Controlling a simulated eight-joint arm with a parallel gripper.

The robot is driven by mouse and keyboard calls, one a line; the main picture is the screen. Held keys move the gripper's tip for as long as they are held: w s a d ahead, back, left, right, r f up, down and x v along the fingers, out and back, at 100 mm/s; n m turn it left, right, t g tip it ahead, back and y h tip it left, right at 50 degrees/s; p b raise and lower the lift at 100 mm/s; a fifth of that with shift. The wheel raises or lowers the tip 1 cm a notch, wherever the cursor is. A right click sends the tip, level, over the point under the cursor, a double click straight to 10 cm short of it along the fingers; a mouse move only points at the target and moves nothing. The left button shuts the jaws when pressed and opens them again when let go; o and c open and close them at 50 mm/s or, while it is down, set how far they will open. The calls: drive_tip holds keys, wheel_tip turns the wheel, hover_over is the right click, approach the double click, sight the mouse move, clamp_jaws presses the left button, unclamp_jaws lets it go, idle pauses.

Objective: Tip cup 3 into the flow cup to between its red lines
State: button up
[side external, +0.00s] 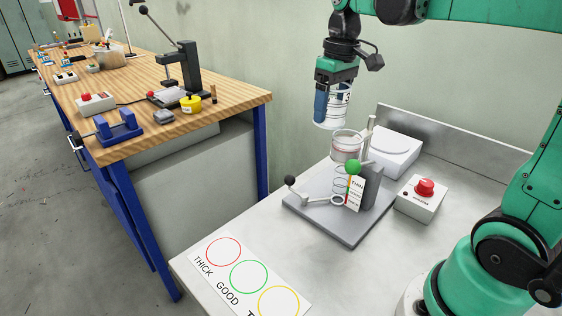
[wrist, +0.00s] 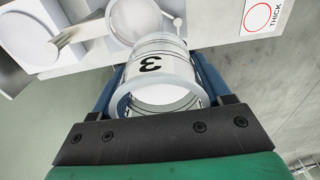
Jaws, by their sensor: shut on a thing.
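My gripper (side external: 338,94) is shut on cup 3 (side external: 342,106), a clear cup with a white label and a black 3. The cup is held in the air above the flow cup, close to upright with a slight tilt. In the wrist view cup 3 (wrist: 152,64) sits between the blue fingers, and pale content shows inside its mouth. The flow cup (side external: 346,146) is a clear cup with red lines near its top, on a grey stand. It is apart from cup 3. In the wrist view a round rim (wrist: 135,18) lies beyond cup 3. The liquid level in the flow cup cannot be told.
The stand base (side external: 340,226) carries a black-knobbed lever (side external: 290,181) and a green ball (side external: 353,167). A white scale-like box (side external: 390,150) and a red-button box (side external: 422,198) stand right of it. A THICK/GOOD card (side external: 245,277) lies in front. A wooden workbench (side external: 130,137) is at left.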

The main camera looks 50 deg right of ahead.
drive_tip(key=shift+s+f+g, duration=0.1)
drive_tip(key=shift+g, duration=0.2)
drive_tip(key=shift+r, duration=1.55)
